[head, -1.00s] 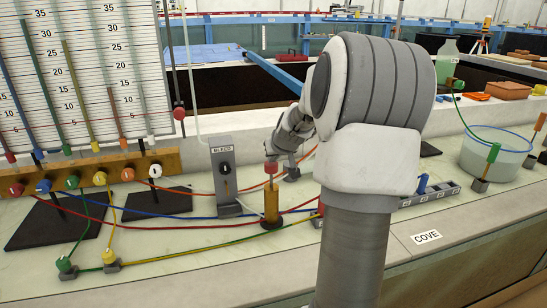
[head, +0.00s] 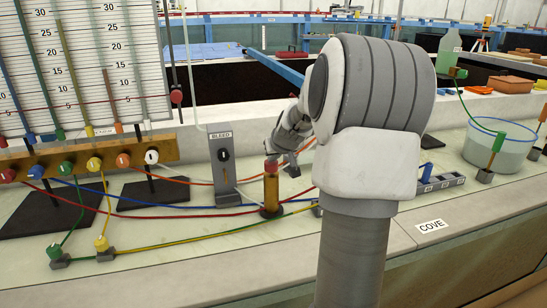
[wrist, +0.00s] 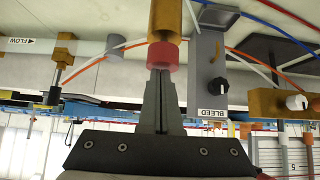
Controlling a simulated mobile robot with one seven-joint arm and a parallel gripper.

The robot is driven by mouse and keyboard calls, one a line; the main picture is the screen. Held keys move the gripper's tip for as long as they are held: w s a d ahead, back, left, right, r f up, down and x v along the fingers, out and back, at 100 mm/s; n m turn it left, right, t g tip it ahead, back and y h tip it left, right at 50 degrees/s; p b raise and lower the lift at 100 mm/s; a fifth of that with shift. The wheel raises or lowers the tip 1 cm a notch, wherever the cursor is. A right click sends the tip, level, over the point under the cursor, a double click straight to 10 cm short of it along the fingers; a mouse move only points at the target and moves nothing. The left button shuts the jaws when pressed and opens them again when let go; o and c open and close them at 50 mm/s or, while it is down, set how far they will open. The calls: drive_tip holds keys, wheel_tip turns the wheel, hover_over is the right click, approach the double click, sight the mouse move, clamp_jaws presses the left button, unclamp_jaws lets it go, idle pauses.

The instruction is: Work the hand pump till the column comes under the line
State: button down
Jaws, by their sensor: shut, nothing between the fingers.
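The hand pump is a brass cylinder (head: 271,194) standing on the bench, with a red knob (head: 271,166) on top. The knob sits close against the cylinder top. My gripper (head: 274,156) is shut and empty, its fingertips at the top of the knob; the wrist view shows the same tips (wrist: 162,76) meeting the red knob (wrist: 163,55), with the brass cylinder beyond. The gauge board (head: 118,70) carries slanted coloured tubes before a numbered scale. A thin red line (head: 60,105) crosses it low down. The liquid levels are too small to read.
A grey BLEED block (head: 223,165) with a black knob stands just left of the pump. Coloured hoses run across the bench around it. A valve rail (head: 110,154) is at left, a water tub (head: 500,148) at right. Bare bench (head: 180,270) lies in front.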

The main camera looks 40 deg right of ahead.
drive_tip(key=shift+r+p, duration=0.3)
drive_tip(key=shift+p, duration=0.15)
drive_tip(key=w+r+p+v, duration=0.1)
drive_tip(key=p+v, duration=0.1)
drive_tip(key=v, duration=1)
drive_tip(key=shift+w+d+r, duration=0.15)
drive_tip(key=shift+d+r, duration=0.1)
drive_tip(key=shift+r, duration=0.25)
idle(2.2)
